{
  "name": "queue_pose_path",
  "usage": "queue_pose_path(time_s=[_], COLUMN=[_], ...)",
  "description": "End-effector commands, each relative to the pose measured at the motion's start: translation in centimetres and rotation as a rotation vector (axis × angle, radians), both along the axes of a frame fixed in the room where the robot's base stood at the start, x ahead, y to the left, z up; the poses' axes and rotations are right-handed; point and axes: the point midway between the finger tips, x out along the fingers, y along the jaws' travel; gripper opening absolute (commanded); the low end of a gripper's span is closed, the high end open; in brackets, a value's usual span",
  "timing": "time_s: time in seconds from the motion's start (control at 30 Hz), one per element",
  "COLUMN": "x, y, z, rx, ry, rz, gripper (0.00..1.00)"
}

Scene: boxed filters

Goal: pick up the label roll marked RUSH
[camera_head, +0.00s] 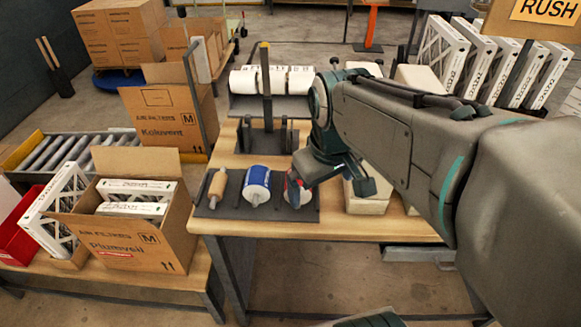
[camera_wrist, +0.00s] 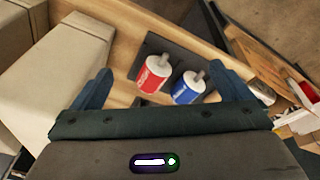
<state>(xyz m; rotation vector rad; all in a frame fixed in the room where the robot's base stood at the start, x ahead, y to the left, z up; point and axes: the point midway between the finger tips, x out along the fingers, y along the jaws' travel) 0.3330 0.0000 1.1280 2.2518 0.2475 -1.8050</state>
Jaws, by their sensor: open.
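A dark tray (camera_head: 235,207) on the wooden bench holds a red-and-white roll (camera_head: 305,196), a blue-and-white roll (camera_head: 257,185) and a tan roll (camera_head: 217,188) on pegs. In the wrist view the red roll (camera_wrist: 154,73) and the blue roll (camera_wrist: 188,87) lie side by side beyond my fingers. Print on them is too small to read, so I cannot tell which is marked RUSH. My gripper (camera_head: 338,184) is open and empty, above the right end of the tray. It partly hides the red roll in the head view. Its fingers show in the wrist view (camera_wrist: 165,88).
White rolls (camera_head: 272,80) sit on a dark stand behind the tray. Pale boxes (camera_head: 367,200) stand right of my gripper. An orange RUSH sign (camera_head: 548,10) hangs over a row of filters (camera_head: 490,65). An open filter carton (camera_head: 130,225) stands left, on a lower bench.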

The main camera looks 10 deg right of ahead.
Motion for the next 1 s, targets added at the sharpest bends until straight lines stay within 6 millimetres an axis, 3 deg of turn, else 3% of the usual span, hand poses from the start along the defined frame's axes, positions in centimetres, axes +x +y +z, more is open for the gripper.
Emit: queue_pose_path(time_s=[0.03, 0.3, 0.5, 0.77, 1.0], x=[1.8, 10.4, 14.9, 16.6, 16.5], y=[0.0, 0.3, 0.2, 0.1, 0.1], z=[-0.1, 0.8, 0.6, -0.2, -4.9], rx=[-0.021, -0.096, -0.098, -0.093, -0.092], ry=[0.025, 0.149, 0.199, 0.216, 0.218], rz=[0.082, 0.598, 0.888, 1.011, 1.011], gripper=[0.98, 0.98, 0.98, 0.98, 0.98])
